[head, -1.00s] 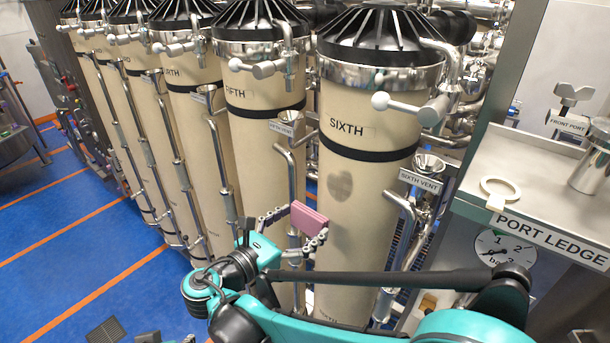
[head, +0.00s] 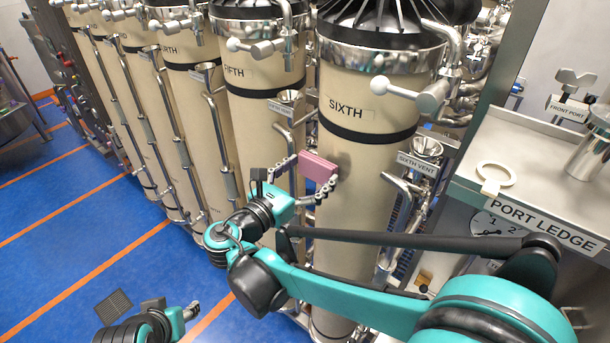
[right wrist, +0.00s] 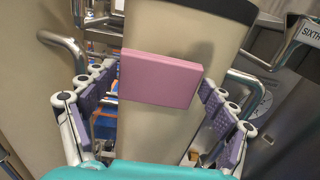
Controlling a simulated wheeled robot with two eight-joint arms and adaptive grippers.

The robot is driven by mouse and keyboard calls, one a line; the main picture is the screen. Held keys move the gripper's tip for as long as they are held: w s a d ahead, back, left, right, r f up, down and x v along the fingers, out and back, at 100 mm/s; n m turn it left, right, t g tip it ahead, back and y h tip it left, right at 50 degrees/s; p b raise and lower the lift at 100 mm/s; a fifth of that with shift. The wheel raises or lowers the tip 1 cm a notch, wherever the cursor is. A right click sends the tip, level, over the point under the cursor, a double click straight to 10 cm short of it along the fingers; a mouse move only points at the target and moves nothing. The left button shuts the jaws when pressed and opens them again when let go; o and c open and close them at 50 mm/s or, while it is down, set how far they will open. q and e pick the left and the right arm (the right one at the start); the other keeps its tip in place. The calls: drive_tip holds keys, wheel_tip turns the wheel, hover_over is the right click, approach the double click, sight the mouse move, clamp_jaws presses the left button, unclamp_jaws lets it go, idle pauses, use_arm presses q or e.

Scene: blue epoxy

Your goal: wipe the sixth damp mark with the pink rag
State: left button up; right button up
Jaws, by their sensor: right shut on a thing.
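The pink rag (head: 319,168), a flat block, is held between the fingers of my right gripper (head: 312,180), at the front of the cream column labelled SIXTH (head: 365,200). In the right wrist view the rag (right wrist: 161,79) sits upright between the purple-padded fingers, with the column behind it. I cannot tell whether the rag touches the column.
The FIFTH column (head: 265,150) stands to the left, with thin metal pipes between the columns. The SIXTH VENT funnel (head: 426,148) is right of the sixth column. The PORT LEDGE (head: 540,175), bearing a white ring (head: 496,173), juts out at the right. Blue floor (head: 70,270) is open at left.

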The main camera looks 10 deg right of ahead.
drive_tip(key=shift+x, duration=1.15)
idle(0.5)
drive_tip(key=shift+s, duration=0.1)
